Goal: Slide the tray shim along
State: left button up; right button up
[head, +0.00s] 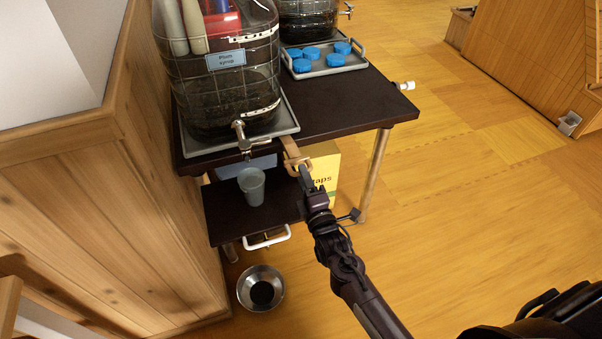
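The tray shim (290,147) is a tan wooden strip. It sticks out over the front edge of the dark table, beside the right corner of the grey tray (285,123) under the large jar (218,85). Its outer end has a loop-like shape. My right gripper (304,172) is at that outer end, reaching up from the lower right. Its fingertips are small and overlap the shim's end, so I cannot tell whether they are closed on it. How far the shim runs under the tray is hidden. My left gripper is not in view.
A metal tap (240,130) hangs from the jar above a grey cup (252,185) on the lower shelf (222,215). A metal bowl (260,288) stands on the floor. A yellow box (325,165) is behind my gripper.

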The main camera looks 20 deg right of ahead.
aim_at(297, 161)
jog(key=shift+w+r, duration=0.15)
jog(key=shift+w, duration=1)
jog(key=shift+c, duration=0.2)
grip_shut()
